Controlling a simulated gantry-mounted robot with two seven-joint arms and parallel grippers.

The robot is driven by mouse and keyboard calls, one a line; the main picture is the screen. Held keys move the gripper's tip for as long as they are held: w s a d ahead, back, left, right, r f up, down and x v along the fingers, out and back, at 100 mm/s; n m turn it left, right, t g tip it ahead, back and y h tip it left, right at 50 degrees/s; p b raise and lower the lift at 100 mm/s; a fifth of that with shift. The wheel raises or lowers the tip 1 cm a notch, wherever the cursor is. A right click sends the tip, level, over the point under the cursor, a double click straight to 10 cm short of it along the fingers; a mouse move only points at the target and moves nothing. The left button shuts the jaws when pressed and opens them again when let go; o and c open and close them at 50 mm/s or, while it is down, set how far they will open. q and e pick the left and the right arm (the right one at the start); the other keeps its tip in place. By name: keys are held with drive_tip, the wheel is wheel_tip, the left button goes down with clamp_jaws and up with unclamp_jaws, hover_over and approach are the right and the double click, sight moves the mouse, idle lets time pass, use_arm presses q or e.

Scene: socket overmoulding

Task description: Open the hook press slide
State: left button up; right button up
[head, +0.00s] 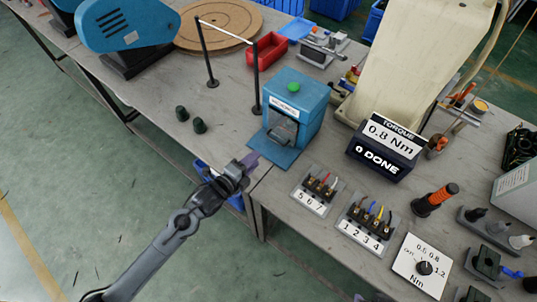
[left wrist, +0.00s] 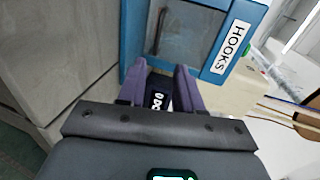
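The hook press is a blue box (head: 298,98) with a green button on top and a white label on its front, standing on a blue base plate. Its front has a grey, see-through-looking panel with a handle-like part (head: 284,128). In the left wrist view the blue housing (left wrist: 218,62), labelled HOOKS, and the grey panel (left wrist: 185,35) fill the top. My left gripper (head: 252,160) is in front of the press at the table's front edge, apart from the handle. Its purple fingers (left wrist: 161,66) are open. A dark piece with white marks shows between them. My right gripper is out of view.
A torque display (head: 381,150) reading 0.8 Nm and DONE stands to the right. Wire terminal holders (head: 318,190) sit at the front right. A red bin (head: 267,49) is behind.

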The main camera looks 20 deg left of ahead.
sight(273, 149)
use_arm(q)
drive_tip(key=shift+w+f+b, duration=0.6)
drive_tip(key=shift+w+b, duration=0.1)
drive_tip(key=b+x, duration=0.1)
drive_tip(key=x, duration=0.4)
drive_tip(key=b+x, duration=0.1)
drive_tip(key=x, duration=0.4)
drive_tip(key=shift+w+r, duration=0.2)
drive_tip(key=shift+w, duration=0.05)
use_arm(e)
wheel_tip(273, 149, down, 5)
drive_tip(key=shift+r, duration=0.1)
use_arm(q)
drive_tip(key=c, duration=0.6)
clamp_jaws()
